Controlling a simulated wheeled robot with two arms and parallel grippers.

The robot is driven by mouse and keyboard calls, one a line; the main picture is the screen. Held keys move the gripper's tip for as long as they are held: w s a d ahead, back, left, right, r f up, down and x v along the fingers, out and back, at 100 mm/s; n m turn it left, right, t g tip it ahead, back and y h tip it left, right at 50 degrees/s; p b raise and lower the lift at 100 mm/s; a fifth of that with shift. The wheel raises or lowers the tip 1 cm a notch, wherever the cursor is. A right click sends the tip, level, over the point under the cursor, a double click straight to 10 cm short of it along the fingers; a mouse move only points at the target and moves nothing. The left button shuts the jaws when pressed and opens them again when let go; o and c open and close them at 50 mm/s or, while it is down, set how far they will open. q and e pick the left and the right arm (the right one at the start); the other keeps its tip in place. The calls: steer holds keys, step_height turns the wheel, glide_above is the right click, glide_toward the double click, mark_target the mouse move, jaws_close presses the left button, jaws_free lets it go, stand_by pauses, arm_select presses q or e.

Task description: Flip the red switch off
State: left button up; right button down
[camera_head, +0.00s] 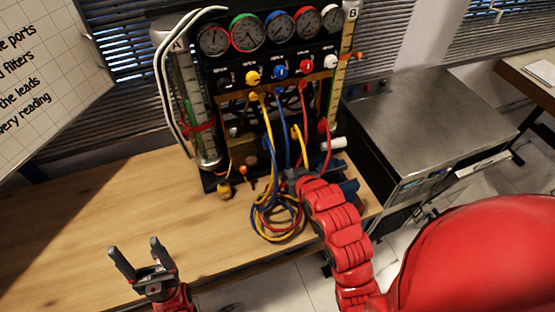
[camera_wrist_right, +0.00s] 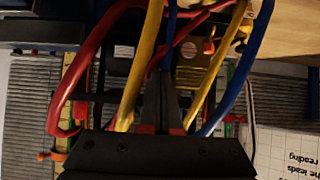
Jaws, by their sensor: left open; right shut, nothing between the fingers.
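The gauge rig (camera_head: 262,118) stands at the back of the wooden table. I cannot clearly pick out the red switch; a small orange-red lever (camera_head: 243,170) shows low on the rig's front, and a similar one shows in the right wrist view (camera_wrist_right: 209,46). My right gripper (camera_head: 291,174) is low in front of the rig among the hoses, partly hidden by its own hand. In the right wrist view its fingers (camera_wrist_right: 167,105) are shut and empty, with hoses on both sides. My left gripper (camera_head: 135,256) is open and empty over the table's front left, away from the rig.
Yellow, blue and red hoses (camera_head: 275,215) hang from the rig and coil on the table (camera_head: 100,205). Several gauges (camera_head: 247,33) line the rig's top. A metal-topped cabinet (camera_head: 435,110) stands at the right. The table's left side is clear.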

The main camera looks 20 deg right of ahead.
steer(key=x, duration=1.4)
steer(key=shift+w+p, duration=0.2)
steer(key=shift+p, duration=0.15)
steer(key=shift+f, duration=0.1)
steer(key=shift+w+f+t+b, duration=0.15)
steer(key=shift+t+b, duration=0.25)
steer(key=shift+b, duration=0.6)
